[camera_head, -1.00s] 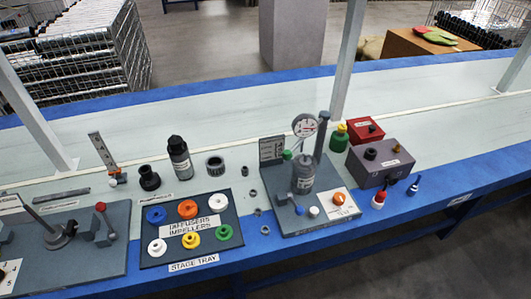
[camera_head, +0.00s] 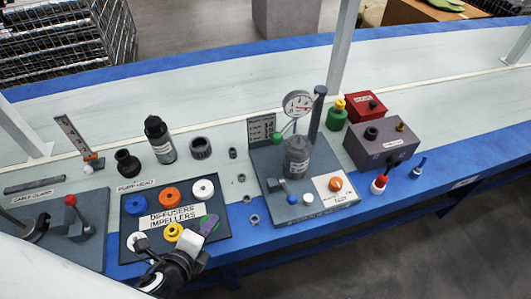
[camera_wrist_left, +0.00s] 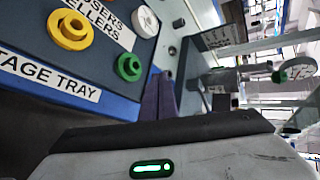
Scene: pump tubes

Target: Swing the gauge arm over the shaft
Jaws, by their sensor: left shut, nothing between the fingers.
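The gauge (camera_head: 297,103) is a white round dial with a red mark, held by the dark upright post (camera_head: 319,112) on the grey test stand. A green knob (camera_head: 277,139) is on a thin rod near it. The dial appears above and slightly behind the grey cylindrical body (camera_head: 297,160); a separate shaft is not clear. In the left wrist view the dial (camera_wrist_left: 298,70) and green knob (camera_wrist_left: 278,77) lie at right. My left gripper (camera_head: 210,224) is shut and empty over the stage tray's front right, left of the stand. Its fingers (camera_wrist_left: 159,96) show in the wrist view.
The stage tray (camera_head: 128,200) holds several coloured rings; my gripper partly hides the green one. A purple-grey box (camera_head: 382,150), a red box (camera_head: 367,106) and small bottles stand right of the stand. Small nuts lie between tray and stand.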

